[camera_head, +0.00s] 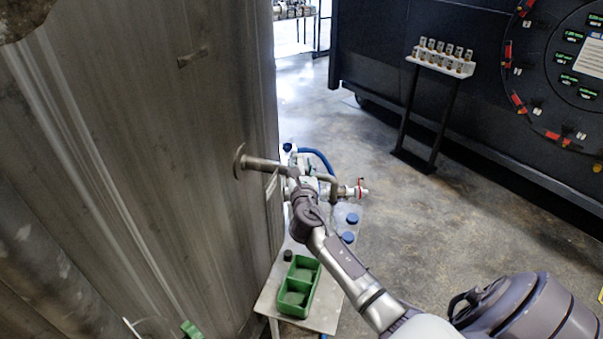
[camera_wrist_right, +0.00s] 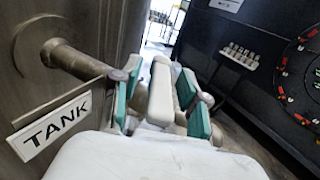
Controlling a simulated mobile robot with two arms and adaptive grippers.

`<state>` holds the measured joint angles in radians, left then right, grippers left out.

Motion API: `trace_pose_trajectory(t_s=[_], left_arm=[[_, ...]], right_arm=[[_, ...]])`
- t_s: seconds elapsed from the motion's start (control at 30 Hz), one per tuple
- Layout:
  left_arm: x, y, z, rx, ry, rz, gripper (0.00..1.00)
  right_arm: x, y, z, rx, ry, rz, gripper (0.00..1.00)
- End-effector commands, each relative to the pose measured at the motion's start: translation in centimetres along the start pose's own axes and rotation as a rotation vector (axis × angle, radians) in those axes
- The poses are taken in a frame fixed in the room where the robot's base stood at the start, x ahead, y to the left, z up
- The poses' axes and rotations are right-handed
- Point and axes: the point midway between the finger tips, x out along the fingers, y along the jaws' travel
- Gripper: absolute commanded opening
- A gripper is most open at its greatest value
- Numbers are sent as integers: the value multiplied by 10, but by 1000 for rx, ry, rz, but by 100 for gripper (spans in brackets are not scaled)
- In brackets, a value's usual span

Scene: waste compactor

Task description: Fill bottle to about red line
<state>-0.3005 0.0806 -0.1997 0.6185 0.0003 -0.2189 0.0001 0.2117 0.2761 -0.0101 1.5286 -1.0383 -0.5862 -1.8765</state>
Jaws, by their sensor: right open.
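My right gripper (camera_head: 306,178) is at the pipe and valve fittings that stick out from the tank wall. In the right wrist view the right gripper (camera_wrist_right: 160,92) is open, with its teal pads apart and a pale part of the fittings seemingly between them; contact cannot be told. The metal tank pipe (camera_head: 262,163) comes out of the wall, and a tap end with a red ring (camera_head: 361,188) points right. Clear bottles with blue caps (camera_head: 350,218) (camera_head: 348,237) stand below on a small table (camera_head: 322,318), partly behind my arm. No red line on a bottle can be made out.
A green two-compartment tray (camera_head: 298,288) and a small black-capped item (camera_head: 288,255) are on the table. A blue hose (camera_head: 318,155) curves behind the fittings. The tank wall (camera_head: 150,130) closes off the left. A stand with small cylinders (camera_head: 442,58) is at right; the floor between is clear.

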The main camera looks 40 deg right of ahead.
Motion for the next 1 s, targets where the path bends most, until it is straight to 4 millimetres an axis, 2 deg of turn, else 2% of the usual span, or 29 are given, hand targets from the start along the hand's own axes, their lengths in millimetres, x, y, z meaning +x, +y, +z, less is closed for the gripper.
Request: trace_pose_trajectory(t_s=[0.17, 0.4, 0.53, 0.7, 1.0], left_arm=[[0, 0, 0, 0, 1, 0, 44], [0, 0, -1, 0, 1, 0, 44], [0, 0, -1, 0, 1, 1, 44], [0, 0, -1, 0, 1, 1, 44], [0, 1, -1, 1, 1, 1, 44]], right_arm=[[-27, 0, -2, -1, 3, 3, 44], [-79, 0, -2, 0, 4, 2, 44], [-100, 0, -2, 0, 3, 1, 44], [-115, 0, -1, 0, 2, 0, 44], [-117, 0, 0, 0, 1, 0, 44]])
